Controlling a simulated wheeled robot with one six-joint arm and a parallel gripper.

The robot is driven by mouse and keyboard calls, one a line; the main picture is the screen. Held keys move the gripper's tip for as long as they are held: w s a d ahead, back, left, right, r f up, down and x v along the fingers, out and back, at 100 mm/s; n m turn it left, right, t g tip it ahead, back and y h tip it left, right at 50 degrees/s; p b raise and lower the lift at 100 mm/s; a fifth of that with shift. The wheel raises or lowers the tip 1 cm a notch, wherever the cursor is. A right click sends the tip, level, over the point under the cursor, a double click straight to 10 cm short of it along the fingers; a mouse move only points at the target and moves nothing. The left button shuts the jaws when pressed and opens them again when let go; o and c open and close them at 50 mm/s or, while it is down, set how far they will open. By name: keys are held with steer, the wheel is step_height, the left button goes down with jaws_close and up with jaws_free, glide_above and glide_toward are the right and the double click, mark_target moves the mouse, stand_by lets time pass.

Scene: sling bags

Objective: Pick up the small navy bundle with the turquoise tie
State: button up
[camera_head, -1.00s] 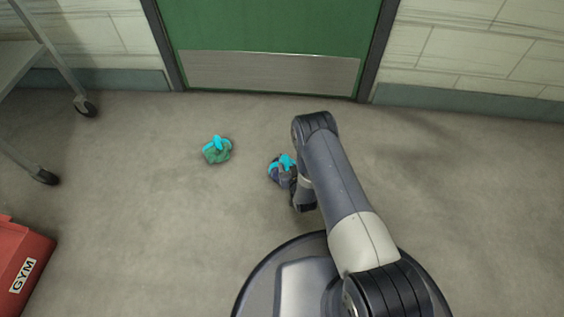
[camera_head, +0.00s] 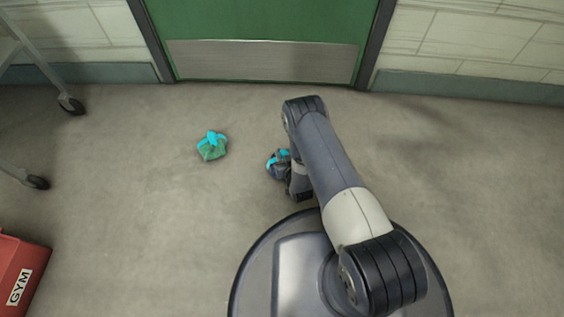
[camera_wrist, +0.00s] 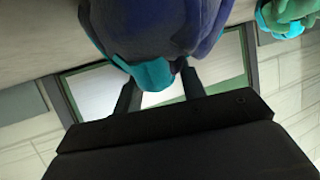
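The small navy bundle with its turquoise tie (camera_head: 279,158) is on the grey floor left of my arm. My gripper (camera_head: 296,180) is right beside it, and the arm partly hides both. In the wrist view the navy bundle (camera_wrist: 160,25) fills the top middle, very close. Its turquoise tie hangs at my gripper (camera_wrist: 158,80), whose two fingers are apart with the tie between them. The bundle covers part of the fingertips, so I cannot see whether they press on it.
A green bundle with a turquoise tie (camera_head: 212,146) lies on the floor to the left. A red GYM bag (camera_head: 20,275) is at the lower left, below a wheeled cart (camera_head: 38,182). A green door (camera_head: 262,30) stands behind. The floor between is clear.

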jaws_close()
stand_by(0.4)
